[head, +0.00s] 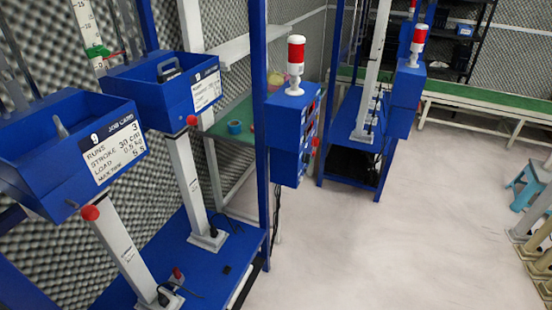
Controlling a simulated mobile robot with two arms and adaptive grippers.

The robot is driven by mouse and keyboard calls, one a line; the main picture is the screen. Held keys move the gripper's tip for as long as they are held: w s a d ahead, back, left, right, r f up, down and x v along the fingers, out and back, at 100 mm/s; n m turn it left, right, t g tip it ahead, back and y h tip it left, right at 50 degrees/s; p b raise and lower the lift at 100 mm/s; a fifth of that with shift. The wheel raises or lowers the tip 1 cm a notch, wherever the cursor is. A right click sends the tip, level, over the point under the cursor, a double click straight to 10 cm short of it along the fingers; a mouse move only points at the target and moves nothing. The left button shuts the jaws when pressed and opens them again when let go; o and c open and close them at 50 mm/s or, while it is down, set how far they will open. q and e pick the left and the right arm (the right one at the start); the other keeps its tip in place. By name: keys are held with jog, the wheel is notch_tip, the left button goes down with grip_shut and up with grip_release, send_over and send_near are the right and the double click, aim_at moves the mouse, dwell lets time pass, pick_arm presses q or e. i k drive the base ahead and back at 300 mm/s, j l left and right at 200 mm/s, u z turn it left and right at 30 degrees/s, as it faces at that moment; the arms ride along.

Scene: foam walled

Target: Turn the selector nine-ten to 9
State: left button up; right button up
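A blue control box (290,125) hangs on a blue post, with a red and white signal lamp (296,62) on top. Its narrow right face carries small dark and red controls (309,125), seen at a steep angle. I cannot tell which of them is the selector nine-ten or where it points. A blue tray box (45,140) at the left bears a job card (112,150) marked 9. A second blue tray box (140,95) with a card (206,90) stands behind it. Neither of my grippers shows in this view.
A blue bench (185,255) carries the tray stands at the left. A second control box (406,95) stands on a similar bench further back. A green-topped table (225,127) is behind the posts. The pale floor (380,240) is clear; a blue stool (530,185) is at the right.

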aim_at(306, 158)
jog(key=i+l+u, duration=0.15)
jog(key=u, duration=0.2)
jog(key=i+l+u, duration=0.1)
jog(key=l+u, duration=0.25)
jog(key=i+l+u, duration=0.1)
jog(key=l+u, duration=0.25)
